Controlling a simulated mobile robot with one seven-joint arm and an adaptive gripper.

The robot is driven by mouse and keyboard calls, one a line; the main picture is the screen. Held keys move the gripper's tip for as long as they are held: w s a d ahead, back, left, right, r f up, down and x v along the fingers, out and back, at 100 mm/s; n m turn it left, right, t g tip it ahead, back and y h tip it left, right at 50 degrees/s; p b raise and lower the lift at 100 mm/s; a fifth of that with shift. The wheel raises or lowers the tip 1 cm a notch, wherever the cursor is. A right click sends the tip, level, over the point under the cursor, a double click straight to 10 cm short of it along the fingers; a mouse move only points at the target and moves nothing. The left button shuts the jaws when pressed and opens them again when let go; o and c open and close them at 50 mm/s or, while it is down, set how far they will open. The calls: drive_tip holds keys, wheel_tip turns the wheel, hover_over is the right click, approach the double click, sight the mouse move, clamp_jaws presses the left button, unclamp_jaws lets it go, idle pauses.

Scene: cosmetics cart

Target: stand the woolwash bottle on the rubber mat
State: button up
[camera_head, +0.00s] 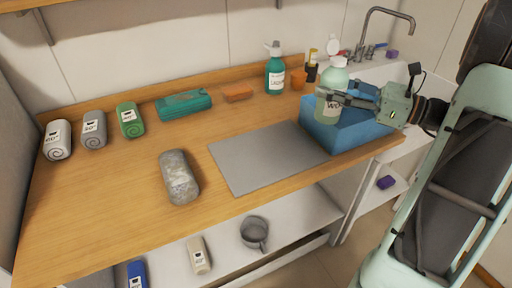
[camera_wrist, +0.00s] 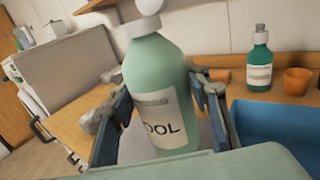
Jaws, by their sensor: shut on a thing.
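The woolwash bottle (camera_head: 327,107) is pale green with a white cap and a white label. In the wrist view the bottle (camera_wrist: 157,75) shows part of the word "WOOL" and stands between the two fingers. My gripper (camera_head: 340,98) is shut on its body and holds it roughly upright, at the left part of the blue crate; its exact height is unclear. In the wrist view my gripper (camera_wrist: 160,110) has a finger on each side of the bottle. The rubber mat (camera_head: 265,157) is a flat grey sheet on the counter, left of the bottle, and is bare.
The blue crate (camera_head: 350,135) stands right of the mat. The tap (camera_head: 375,30) rises at the back right.

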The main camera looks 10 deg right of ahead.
drive_tip(key=shift+w+a, duration=0.3)
drive_tip(key=shift+a, duration=0.05)
drive_tip(key=w+a+f, duration=0.1)
drive_tip(key=a+f, duration=0.3)
drive_tip(key=w+a+f+b, duration=0.1)
drive_tip(key=a+f, duration=0.3)
drive_tip(key=a, duration=0.1)
drive_tip(key=w+a+f+b, duration=0.1)
drive_tip(key=a+f, duration=0.3)
drive_tip(key=shift+w+a+f, duration=0.25)
drive_tip(key=shift+f, duration=0.25)
drive_tip(key=shift+f, duration=0.1)
drive_tip(key=shift+f, duration=0.15)
drive_tip(key=o, duration=1.2)
